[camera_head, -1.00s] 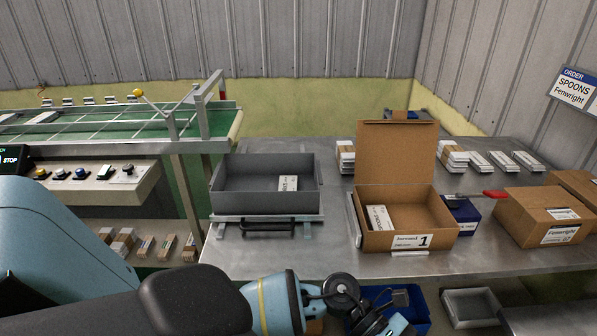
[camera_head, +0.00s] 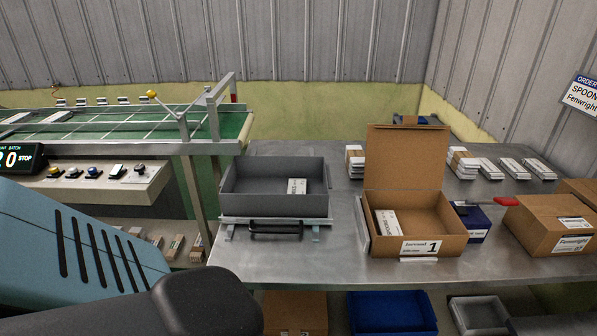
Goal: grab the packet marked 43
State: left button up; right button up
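No packet with a readable 43 shows. One white labelled packet (camera_head: 297,186) lies in the grey tray (camera_head: 275,206) on the steel table, its print too small to read. Another white packet (camera_head: 388,223) lies in the open cardboard box (camera_head: 440,244) marked 1. Several white packets (camera_head: 463,163) lie in a row at the back right of the table, and more packets (camera_head: 174,246) sit on the low shelf under the conveyor at left. My blue and black arm fills the lower left. Neither gripper is in view.
A conveyor (camera_head: 90,127) with a button panel (camera_head: 100,178) stands at left. Closed cardboard boxes (camera_head: 546,225) and a red-handled tool (camera_head: 507,201) are at right. Blue (camera_head: 390,312) and grey bins (camera_head: 480,315) sit below.

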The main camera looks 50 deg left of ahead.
aim_at(295, 185)
jog(key=i+u, duration=0.1)
jog(key=u, duration=0.75)
jog(key=i+u, duration=0.15)
jog(key=u, duration=0.25)
jog(key=l+u, duration=0.1)
jog(key=u, duration=0.3)
jog(key=i+l, duration=0.05)
